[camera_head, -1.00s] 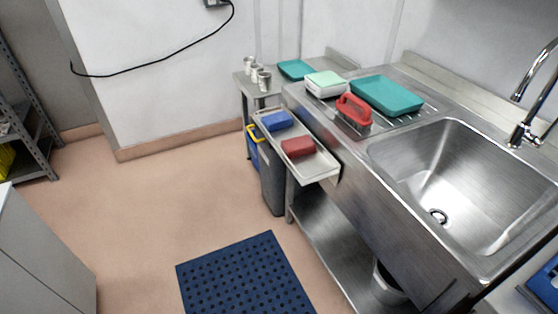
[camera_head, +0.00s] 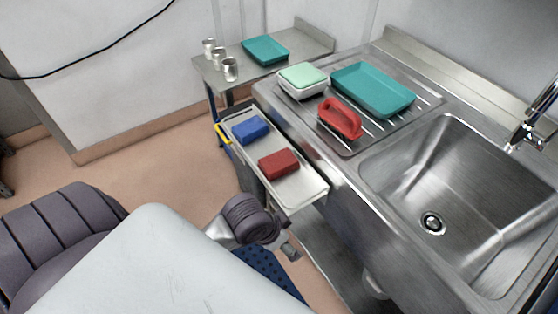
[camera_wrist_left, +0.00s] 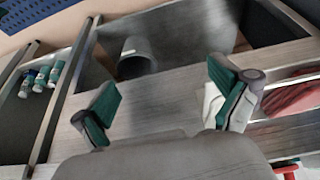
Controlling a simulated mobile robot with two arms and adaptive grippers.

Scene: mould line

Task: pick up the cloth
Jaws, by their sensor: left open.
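No thing is plainly a cloth. A red folded-looking block (camera_head: 279,164) and a blue one (camera_head: 251,130) lie apart on a narrow metal tray (camera_head: 300,195) at the sink unit's left side; I cannot tell whether either is cloth. In the left wrist view a red, ridged thing (camera_wrist_left: 292,97) shows at the right edge, probably the red block. My left gripper (camera_head: 290,251) is below and in front of the tray in the head view. Its green-padded fingers (camera_wrist_left: 168,105) are spread, with nothing held between them. A pale thing (camera_wrist_left: 211,103) shows by the right finger. My right gripper is not in view.
The steel sink (camera_head: 440,205) is at right. Metal cups (camera_head: 230,69) stand behind.

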